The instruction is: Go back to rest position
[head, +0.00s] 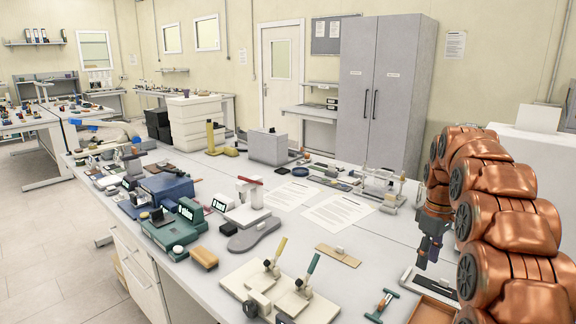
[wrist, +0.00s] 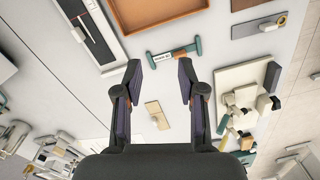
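My gripper (head: 430,248) hangs at the end of my copper-coloured arm, on the right side of the head view, above the right part of the workbench (head: 390,250). In the wrist view my gripper (wrist: 160,85) shows its two dark fingers spread wide apart. Nothing is between the fingers; the bench surface and a small tan plate (wrist: 157,113) show below the gap. The gripper is above the bench and does not appear to touch anything.
Below are a brown tray (head: 432,312), a green-handled tool (head: 382,305) and white clamp fixtures (head: 285,290). A grey shoe sole (head: 254,235), green and blue instruments (head: 170,230) and paper sheets (head: 338,212) lie further left. A grey cabinet (head: 385,90) stands behind the bench.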

